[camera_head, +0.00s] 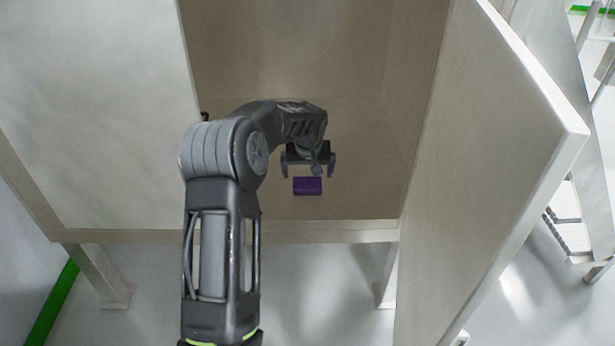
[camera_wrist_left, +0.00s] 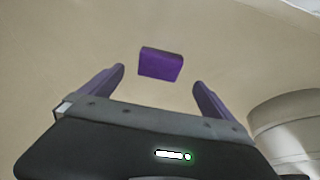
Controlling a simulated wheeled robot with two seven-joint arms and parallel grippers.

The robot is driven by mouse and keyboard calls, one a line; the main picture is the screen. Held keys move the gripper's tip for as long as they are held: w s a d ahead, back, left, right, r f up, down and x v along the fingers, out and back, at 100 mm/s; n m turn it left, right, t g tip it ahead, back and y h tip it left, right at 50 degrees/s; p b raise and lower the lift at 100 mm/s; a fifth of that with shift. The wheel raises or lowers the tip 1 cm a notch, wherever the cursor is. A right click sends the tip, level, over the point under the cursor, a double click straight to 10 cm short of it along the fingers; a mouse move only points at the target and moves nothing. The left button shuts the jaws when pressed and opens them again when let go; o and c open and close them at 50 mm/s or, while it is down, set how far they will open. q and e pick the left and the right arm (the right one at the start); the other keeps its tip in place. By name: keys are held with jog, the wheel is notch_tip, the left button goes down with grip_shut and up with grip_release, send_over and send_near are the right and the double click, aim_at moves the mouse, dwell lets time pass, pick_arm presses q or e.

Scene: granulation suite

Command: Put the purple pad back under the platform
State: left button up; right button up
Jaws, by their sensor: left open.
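The purple pad (camera_head: 307,186) is a small block inside the open cabinet, on its floor near the front edge. My left gripper (camera_head: 308,172) is inside the cabinet, open and empty, just behind the pad in the head view. In the left wrist view the pad (camera_wrist_left: 161,63) shows ahead of the two open fingers (camera_wrist_left: 160,85), apart from both. No platform can be made out in either view. My right gripper is not in view.
The cabinet (camera_head: 321,231) has an open door (camera_head: 490,150) on the right and a closed panel (camera_head: 95,110) on the left. My left arm reaches through the opening. The cabinet floor around the pad is bare.

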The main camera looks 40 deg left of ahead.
pick_arm(q)
jog(key=v, duration=0.3)
jog(key=shift+s+r, duration=0.1)
jog(key=shift+r, duration=0.15)
dwell(0.6)
